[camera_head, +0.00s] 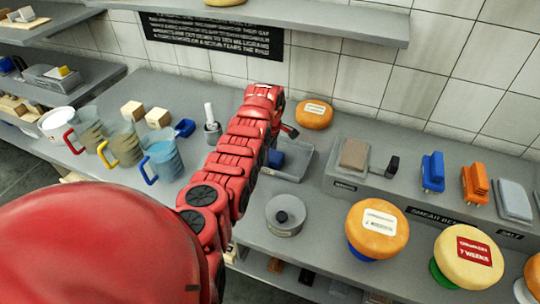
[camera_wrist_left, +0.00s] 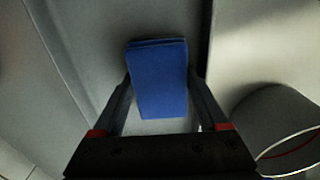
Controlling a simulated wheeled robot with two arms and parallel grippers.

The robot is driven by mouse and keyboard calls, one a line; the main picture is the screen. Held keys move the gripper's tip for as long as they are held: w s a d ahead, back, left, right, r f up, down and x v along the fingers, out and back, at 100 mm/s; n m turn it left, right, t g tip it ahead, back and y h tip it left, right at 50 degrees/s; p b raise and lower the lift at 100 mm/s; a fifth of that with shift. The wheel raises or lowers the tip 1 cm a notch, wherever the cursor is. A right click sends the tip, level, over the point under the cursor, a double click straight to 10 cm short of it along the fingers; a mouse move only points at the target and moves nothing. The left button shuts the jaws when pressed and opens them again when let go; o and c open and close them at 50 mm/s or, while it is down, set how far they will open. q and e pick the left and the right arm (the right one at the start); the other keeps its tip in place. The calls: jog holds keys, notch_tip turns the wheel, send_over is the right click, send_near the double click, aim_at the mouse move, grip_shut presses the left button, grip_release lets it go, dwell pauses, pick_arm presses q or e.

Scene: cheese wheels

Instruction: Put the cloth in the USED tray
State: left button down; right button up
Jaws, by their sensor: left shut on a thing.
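A folded blue cloth (camera_wrist_left: 160,85) is between the two fingers of my left gripper (camera_wrist_left: 163,90) in the left wrist view; the fingers are shut on its sides. In the head view my left arm reaches across the counter and mostly hides the gripper. A blue patch, apparently the cloth (camera_head: 276,158), shows just right of the arm, over a shallow grey tray (camera_head: 298,169). I cannot tell whether the cloth touches the tray, and no USED label is readable. My right gripper is not in view.
Several jugs with coloured handles (camera_head: 163,160) stand left of the arm. A round grey weight-like object (camera_head: 285,215) is in front of the tray. An orange cheese wheel (camera_head: 314,114) lies behind. A raised grey ledge with brushes (camera_head: 433,171) is at right.

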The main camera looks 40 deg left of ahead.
aim_at(270, 154)
pick_arm(q)
jog(key=shift+c, duration=0.9)
grip_release()
jog(key=shift+f, duration=0.15)
jog(key=shift+r, duration=0.25)
notch_tip(270, 154, up, 6)
jog(key=shift+w+f+b, duration=0.1)
jog(key=shift+w+b, duration=0.05)
jog(key=shift+b, duration=0.8)
notch_tip(270, 154, up, 6)
jog(key=shift+p, duration=0.45)
jog(key=shift+d, duration=0.1)
